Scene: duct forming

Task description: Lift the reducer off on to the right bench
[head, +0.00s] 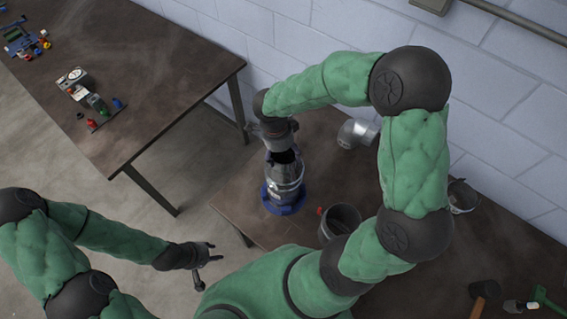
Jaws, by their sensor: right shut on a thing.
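The silver metal reducer (287,178) stands upright in a blue round base (283,206) on the right bench (240,200). My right gripper (284,156) reaches down from above and is shut on the reducer's upper end. Its fingers partly hide the top rim. I cannot tell whether the reducer is clear of the base. My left gripper (205,266) is open and empty, low at the left, in front of the right bench's left edge and apart from everything.
A silver elbow duct (355,133) lies behind the reducer. A grey open cylinder (341,220) stands to its right. A metal bucket (461,197) and tools including a hammer (484,291) are further right. The left bench (150,75) holds small coloured parts. The wall is close behind.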

